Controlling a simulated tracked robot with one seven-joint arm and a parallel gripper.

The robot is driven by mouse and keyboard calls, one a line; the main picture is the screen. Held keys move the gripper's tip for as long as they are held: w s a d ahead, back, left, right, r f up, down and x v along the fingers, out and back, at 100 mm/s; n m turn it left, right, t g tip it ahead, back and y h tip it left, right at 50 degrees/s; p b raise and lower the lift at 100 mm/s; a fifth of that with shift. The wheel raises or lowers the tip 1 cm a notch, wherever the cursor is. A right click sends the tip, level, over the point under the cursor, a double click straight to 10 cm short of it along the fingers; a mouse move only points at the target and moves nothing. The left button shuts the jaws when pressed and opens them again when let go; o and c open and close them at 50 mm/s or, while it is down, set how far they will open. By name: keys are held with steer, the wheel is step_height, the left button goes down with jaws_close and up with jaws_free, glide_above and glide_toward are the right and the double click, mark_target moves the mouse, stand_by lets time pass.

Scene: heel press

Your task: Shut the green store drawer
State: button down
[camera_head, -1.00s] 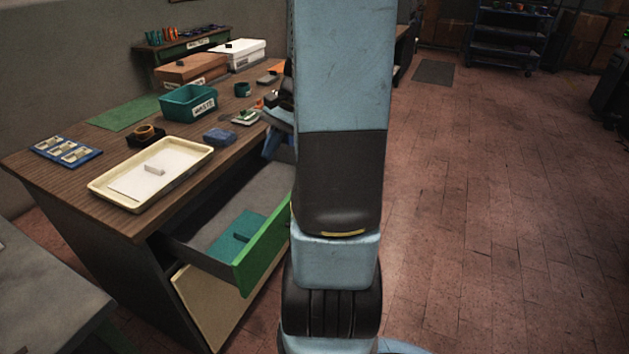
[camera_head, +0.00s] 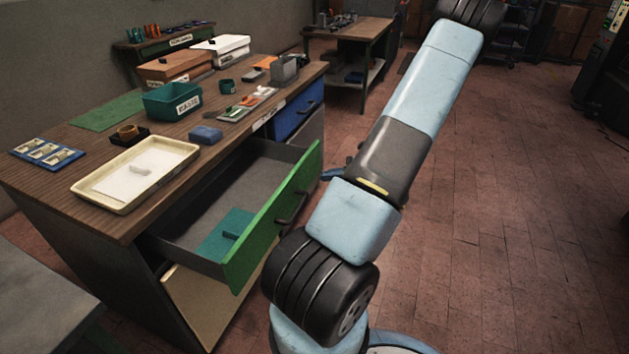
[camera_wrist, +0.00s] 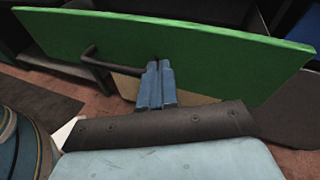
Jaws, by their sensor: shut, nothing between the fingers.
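The green store drawer (camera_head: 256,248) stands pulled out from the workbench, its front facing right and its grey inside visible. A teal flat piece (camera_head: 215,240) with a small dark grip lies in it. The dark bar handle (camera_head: 291,207) sits on the green front. In the wrist view, the drawer front (camera_wrist: 220,52) spans the picture and the handle (camera_wrist: 95,62) is left of the fingers. My gripper (camera_wrist: 157,68) is shut and empty, its blue fingertips before the green front; I cannot tell whether they touch. In the head view, my arm mostly hides the gripper.
The workbench top holds a cream tray (camera_head: 84,186), a teal waste bin (camera_head: 160,106), a blue block (camera_head: 205,134) and several other items. A blue drawer (camera_head: 291,117) is shut beyond the green one. Red floor to the right is clear.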

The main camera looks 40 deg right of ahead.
mark_target(305, 178)
steer(key=s+d+f+m+t+h, duration=0.3)
steer(key=s+d+f+m+t, duration=0.2)
steer(key=d+f+m, duration=0.15)
steer(key=shift+n+h, duration=0.3)
steer(key=shift+n, duration=0.05)
steer(key=x, duration=1.4)
steer(key=shift+s+a+r, duration=0.1)
steer(key=shift+a+r, duration=0.05)
steer(key=shift+a, duration=0.15)
